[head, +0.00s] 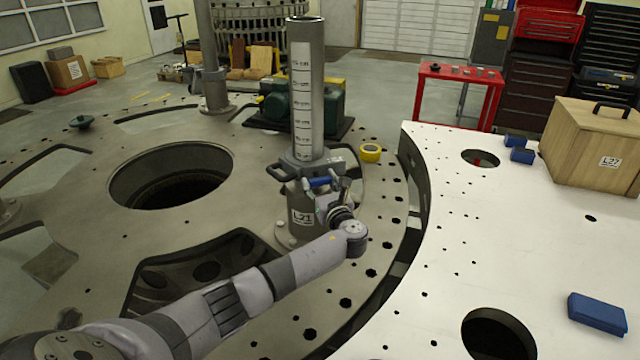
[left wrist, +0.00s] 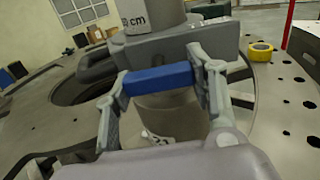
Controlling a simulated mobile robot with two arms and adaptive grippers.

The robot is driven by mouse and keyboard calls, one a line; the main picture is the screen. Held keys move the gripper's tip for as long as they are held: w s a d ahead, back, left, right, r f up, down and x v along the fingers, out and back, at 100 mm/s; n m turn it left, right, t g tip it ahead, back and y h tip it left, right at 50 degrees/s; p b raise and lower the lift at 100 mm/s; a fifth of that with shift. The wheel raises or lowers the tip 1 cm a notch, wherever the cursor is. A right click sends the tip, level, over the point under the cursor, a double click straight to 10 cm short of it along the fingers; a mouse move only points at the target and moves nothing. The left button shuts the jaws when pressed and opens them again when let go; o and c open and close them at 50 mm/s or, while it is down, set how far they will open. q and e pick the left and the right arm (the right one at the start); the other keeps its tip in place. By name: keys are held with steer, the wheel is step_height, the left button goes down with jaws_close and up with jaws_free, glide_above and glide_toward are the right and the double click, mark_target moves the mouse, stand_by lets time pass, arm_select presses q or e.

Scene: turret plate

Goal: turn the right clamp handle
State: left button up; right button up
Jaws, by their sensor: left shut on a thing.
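A grey clamp (head: 300,166) sits around the upright post (head: 306,90) marked with a scale in cm, above a base labelled L21. A blue handle bar (head: 320,182) is at the clamp's front. My left gripper (head: 333,190) reaches it from the front right. In the left wrist view, the blue handle bar (left wrist: 158,79) spans between my left gripper's two fingers (left wrist: 162,92), which are shut on its ends. The clamp (left wrist: 185,45) is just behind the bar. My forearm and wrist hide part of the base. My right gripper is not in view.
The round grey plate (head: 90,235) has large openings and many holes. A yellow tape roll (head: 370,153) lies right of the post. A white curved table (head: 470,240) at right carries a wooden box (head: 590,150) and blue blocks (head: 597,312). A gap separates plate and table.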

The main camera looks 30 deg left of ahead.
arm_select(q)
steer(key=shift+f, duration=0.1)
steer(key=n+b, duration=0.3)
steer(key=n, duration=0.1)
steer(key=shift+w+f, duration=0.1)
steer(key=n+b, duration=0.3)
steer(key=n, duration=0.1)
steer(key=shift+d+b, duration=0.15)
steer(key=shift+b, duration=0.15)
steer(key=n+b, duration=0.6)
steer(key=shift+w, duration=0.15)
steer(key=shift+r+n+b, duration=0.25)
steer(key=shift+n+b, duration=0.6)
steer(key=shift+n, duration=0.15)
steer(key=shift+r+n+b, duration=0.2)
steer(key=shift+n+b, duration=0.65)
steer(key=shift+n, duration=0.15)
steer(key=o, duration=1.2)
steer(key=shift+c, duration=0.2)
